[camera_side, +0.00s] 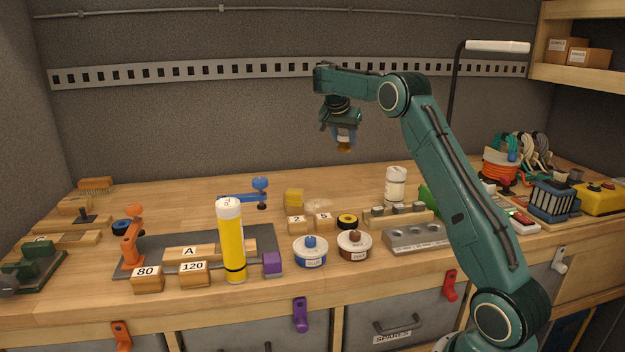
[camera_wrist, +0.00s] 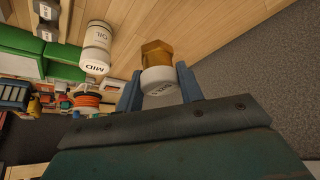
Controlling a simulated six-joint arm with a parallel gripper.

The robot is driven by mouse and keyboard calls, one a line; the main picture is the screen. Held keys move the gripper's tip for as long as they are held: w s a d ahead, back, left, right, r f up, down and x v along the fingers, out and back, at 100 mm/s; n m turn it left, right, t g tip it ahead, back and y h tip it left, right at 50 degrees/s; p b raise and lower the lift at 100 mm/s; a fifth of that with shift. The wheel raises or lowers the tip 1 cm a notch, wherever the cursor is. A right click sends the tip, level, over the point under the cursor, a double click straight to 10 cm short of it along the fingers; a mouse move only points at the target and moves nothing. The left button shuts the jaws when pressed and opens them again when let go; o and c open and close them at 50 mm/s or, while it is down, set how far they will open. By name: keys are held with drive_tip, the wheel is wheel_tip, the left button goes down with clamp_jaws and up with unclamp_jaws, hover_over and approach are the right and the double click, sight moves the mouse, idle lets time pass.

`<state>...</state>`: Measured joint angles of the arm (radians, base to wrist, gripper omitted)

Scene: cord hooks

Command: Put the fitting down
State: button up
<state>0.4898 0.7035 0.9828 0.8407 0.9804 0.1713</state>
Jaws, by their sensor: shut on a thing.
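My gripper (camera_side: 344,138) is raised well above the back of the bench, pointing down. Its blue fingers are shut on the fitting (camera_side: 344,147), a small piece with a brass-coloured end. In the wrist view the fitting (camera_wrist: 158,68) sits between the two fingertips of my gripper (camera_wrist: 160,90). It has a brass hex end and a white collar with lettering that I cannot read. Nothing touches the fitting except the fingers.
A tall yellow tube (camera_side: 231,240) stands front left. Bare wood shows behind.

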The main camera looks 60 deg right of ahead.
wheel_tip(320, 180, down, 13)
drive_tip(key=shift+f, duration=0.1)
idle(0.3)
drive_tip(key=shift+f, duration=2.15)
drive_tip(key=shift+f, duration=0.15)
drive_tip(key=o, duration=1)
drive_tip(key=shift+o, duration=0.2)
